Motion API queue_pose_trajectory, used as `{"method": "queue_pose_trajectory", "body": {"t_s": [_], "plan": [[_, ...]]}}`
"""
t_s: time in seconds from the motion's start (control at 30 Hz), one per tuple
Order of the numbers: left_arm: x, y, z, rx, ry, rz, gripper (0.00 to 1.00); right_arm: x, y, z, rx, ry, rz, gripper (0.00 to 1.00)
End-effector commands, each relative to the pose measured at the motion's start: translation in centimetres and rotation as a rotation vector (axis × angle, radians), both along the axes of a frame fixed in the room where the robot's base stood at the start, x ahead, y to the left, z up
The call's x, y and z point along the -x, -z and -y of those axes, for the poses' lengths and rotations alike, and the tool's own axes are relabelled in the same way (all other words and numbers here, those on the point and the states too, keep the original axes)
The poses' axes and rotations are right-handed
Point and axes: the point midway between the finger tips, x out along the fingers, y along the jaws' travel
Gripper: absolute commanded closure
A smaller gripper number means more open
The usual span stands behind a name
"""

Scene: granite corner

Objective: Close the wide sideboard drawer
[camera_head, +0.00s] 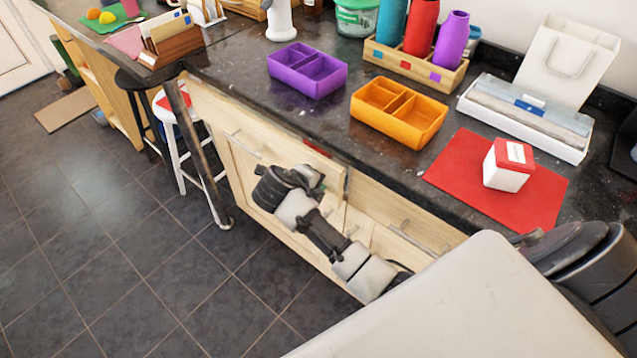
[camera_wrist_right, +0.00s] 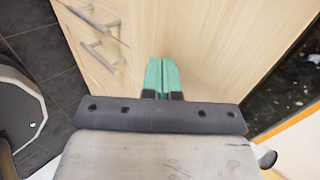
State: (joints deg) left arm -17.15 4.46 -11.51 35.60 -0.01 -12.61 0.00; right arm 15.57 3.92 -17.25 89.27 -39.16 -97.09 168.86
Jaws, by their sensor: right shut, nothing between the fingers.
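The sideboard's pale wood front (camera_head: 392,208) runs under the dark counter in the head view, with bar handles on it. One handle (camera_head: 415,235) is right of my arm and another (camera_head: 243,146) is left of it. I cannot tell for sure which panel is the wide drawer or how far it stands out. My right gripper (camera_head: 312,178) is in front of the wood, its fingers hard to make out there. In the right wrist view its green fingertips (camera_wrist_right: 162,76) are together and empty, pointing at plain pale wood (camera_wrist_right: 185,35). Contact is unclear. My left gripper is not visible.
On the counter (camera_head: 235,58) are a purple tray (camera_head: 307,84), an orange tray (camera_head: 398,128), a red mat (camera_head: 450,178) with a white-and-red box (camera_head: 508,165), and a bottle crate (camera_head: 395,66). A white stool (camera_head: 168,110) stands left. The tiled floor (camera_head: 150,250) is open.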

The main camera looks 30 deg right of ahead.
Motion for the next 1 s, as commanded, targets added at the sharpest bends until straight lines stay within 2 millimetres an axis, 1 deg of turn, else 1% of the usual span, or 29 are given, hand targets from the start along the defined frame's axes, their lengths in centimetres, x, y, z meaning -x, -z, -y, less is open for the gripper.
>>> {"method": "queue_pose_trajectory", "body": {"t_s": [0.17, 0.27, 0.43, 0.6, 1.0], "plan": [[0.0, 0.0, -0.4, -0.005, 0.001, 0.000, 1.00, 0.0, 0.0, 0.0, 0.000, 0.000, 0.000, 1.00], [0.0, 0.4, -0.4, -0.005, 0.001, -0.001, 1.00, -0.3, 0.1, 0.5, -0.002, 0.002, 0.003, 1.00], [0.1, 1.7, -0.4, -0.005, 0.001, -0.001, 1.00, -1.2, 0.2, 2.6, -0.005, 0.003, 0.007, 1.00], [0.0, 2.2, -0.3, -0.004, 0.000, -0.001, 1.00, -1.6, 0.1, 4.2, -0.001, 0.001, 0.001, 1.00], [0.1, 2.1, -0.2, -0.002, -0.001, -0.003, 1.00, -1.6, -0.1, 4.7, 0.007, 0.004, 0.001, 1.00]]}}
